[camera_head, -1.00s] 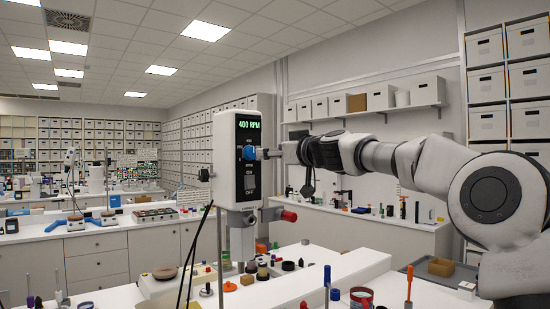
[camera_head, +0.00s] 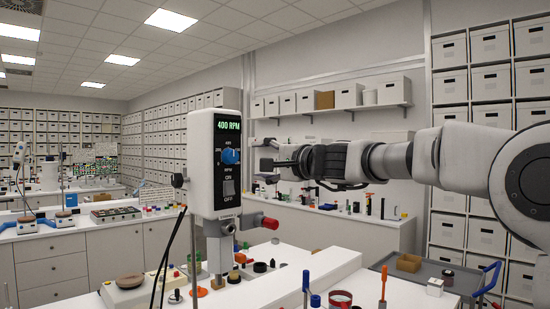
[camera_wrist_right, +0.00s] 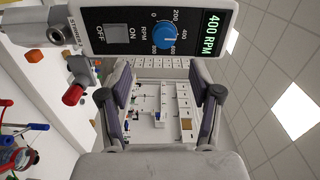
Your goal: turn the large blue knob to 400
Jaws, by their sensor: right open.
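The large blue knob (camera_head: 231,156) is on the front panel of a white and dark-grey stirrer head (camera_head: 202,165), with a number scale around it. The green display (camera_head: 228,125) above it reads 400 RPM. The knob (camera_wrist_right: 170,32) and the display (camera_wrist_right: 210,35) also show in the right wrist view, turned sideways. The knob's pointer mark is too small to read surely. My right gripper (camera_head: 264,163) is to the right of the knob, apart from it. In the wrist view its two fingers (camera_wrist_right: 162,82) are spread with nothing between them. My left gripper is not in view.
A rocker switch (camera_head: 229,188) marked ON and OFF sits below the knob. A red-capped clamp screw (camera_head: 270,223) sticks out lower down. A white bench (camera_head: 262,290) below holds jars and small tools. A grey tray (camera_head: 455,275) stands at the right.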

